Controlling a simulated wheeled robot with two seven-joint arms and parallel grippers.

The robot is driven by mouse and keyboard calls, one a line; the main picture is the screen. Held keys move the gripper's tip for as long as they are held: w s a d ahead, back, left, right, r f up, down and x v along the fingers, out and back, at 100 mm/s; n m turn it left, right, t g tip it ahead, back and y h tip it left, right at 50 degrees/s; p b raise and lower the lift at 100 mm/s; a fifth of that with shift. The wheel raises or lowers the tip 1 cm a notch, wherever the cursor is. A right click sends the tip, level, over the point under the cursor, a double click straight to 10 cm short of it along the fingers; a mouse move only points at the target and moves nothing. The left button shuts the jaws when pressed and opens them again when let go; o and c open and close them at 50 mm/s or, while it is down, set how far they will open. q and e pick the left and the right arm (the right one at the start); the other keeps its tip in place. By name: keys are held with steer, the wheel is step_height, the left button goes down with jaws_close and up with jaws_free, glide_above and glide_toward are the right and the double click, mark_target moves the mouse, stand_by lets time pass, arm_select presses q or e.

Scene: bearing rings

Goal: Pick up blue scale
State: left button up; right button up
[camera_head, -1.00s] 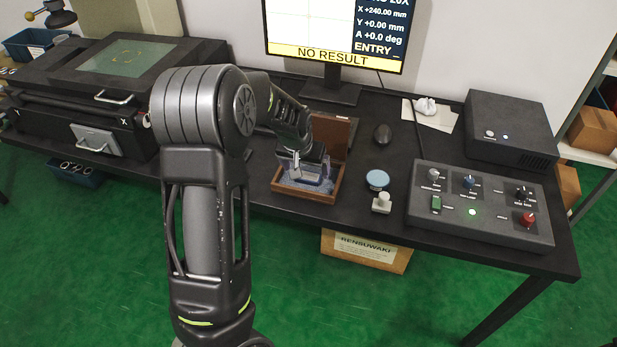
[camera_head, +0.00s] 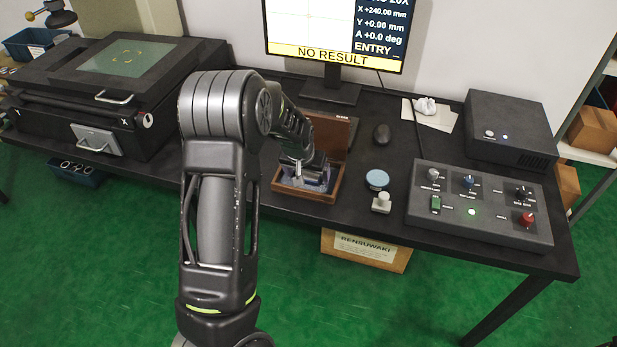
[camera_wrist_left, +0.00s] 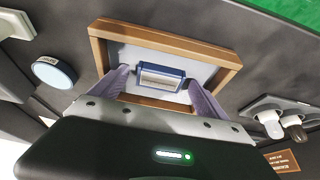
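The blue scale (camera_wrist_left: 162,73), a small blue-framed piece with a pale glassy middle, lies in an open wooden case (camera_wrist_left: 110,47). My left gripper (camera_wrist_left: 158,84) is open, with its two fingers on either side of the scale and gaps showing. In the head view the same case (camera_head: 326,197) stands near the table's front edge with its lid raised at the back. There my left gripper (camera_head: 300,172) reaches down into the case and hides most of the inside, including the scale. My right gripper is not in view.
A blue-topped round disc (camera_head: 377,180) and a small pale knobbed piece (camera_head: 382,204) stand right of the case. A control box (camera_head: 480,210) with knobs is farther right. A monitor (camera_head: 335,35) stands behind, and a large dark machine (camera_head: 100,100) at left.

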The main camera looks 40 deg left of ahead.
mark_target(307, 178)
arm_select(q)
steer(key=c, duration=1.4)
steer(key=shift+o, duration=0.2)
step_height(307, 178, up, 10)
